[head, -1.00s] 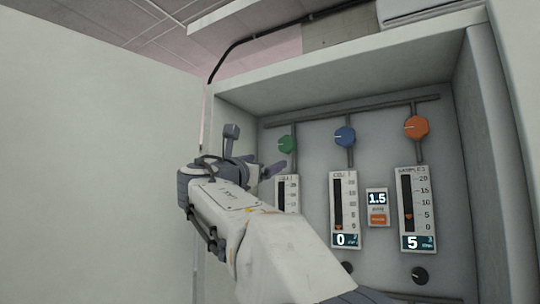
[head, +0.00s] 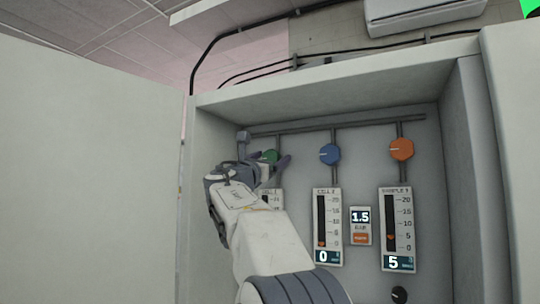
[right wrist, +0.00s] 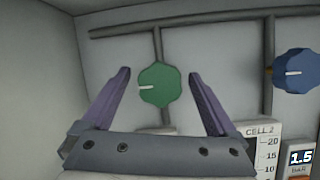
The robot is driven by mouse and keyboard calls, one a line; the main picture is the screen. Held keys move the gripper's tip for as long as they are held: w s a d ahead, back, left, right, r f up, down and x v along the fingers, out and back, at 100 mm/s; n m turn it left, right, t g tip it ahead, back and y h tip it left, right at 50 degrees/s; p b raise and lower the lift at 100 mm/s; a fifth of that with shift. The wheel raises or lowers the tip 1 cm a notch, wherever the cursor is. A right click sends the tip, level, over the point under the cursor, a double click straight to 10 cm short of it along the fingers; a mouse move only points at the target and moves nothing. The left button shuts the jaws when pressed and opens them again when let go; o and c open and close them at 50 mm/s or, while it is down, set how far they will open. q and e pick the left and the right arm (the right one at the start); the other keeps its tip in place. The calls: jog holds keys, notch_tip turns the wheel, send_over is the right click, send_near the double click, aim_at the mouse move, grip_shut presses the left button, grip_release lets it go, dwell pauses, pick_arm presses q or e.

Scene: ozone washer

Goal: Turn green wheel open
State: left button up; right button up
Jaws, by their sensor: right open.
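The green wheel (head: 270,157) is a knob on a pipe on the cabinet's back wall, left of the blue and orange ones. In the right wrist view the green wheel (right wrist: 160,85) shows whole, with a white mark pointing left. My right gripper (head: 264,148) is open. In the right wrist view its two fingers (right wrist: 158,75) stand to the left and right of the wheel, with a gap on each side; I cannot tell how far in front of it they are. The gripper partly covers the wheel in the head view. My left gripper is not in view.
A blue knob (head: 330,154) and an orange knob (head: 401,149) sit to the right on the same panel. Below are gauges, one reading 0 (head: 327,227), one reading 5 (head: 397,229), and a 1.5 display (head: 361,217). Cabinet walls enclose the panel; a black knob (head: 399,294) is low.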

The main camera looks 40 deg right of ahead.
jog(key=c, duration=1.3)
jog(key=shift+c, duration=0.2)
jog(key=shift+m, duration=0.4)
jog(key=shift+m+g+h+b, duration=0.3)
jog(key=shift+m+g, duration=0.3)
jog(key=shift+m, duration=0.1)
jog(key=shift+m+g, duration=0.5)
jog(key=shift+m, duration=0.6)
jog(key=shift+m+g+p, duration=0.3)
jog(key=shift+m+g, duration=0.4)
jog(key=shift+m, duration=0.7)
jog(key=shift+m+g+p, duration=0.25)
jog(key=shift+m+g, duration=0.45)
jog(key=shift+m, duration=0.7)
jog(key=shift+r, duration=0.1)
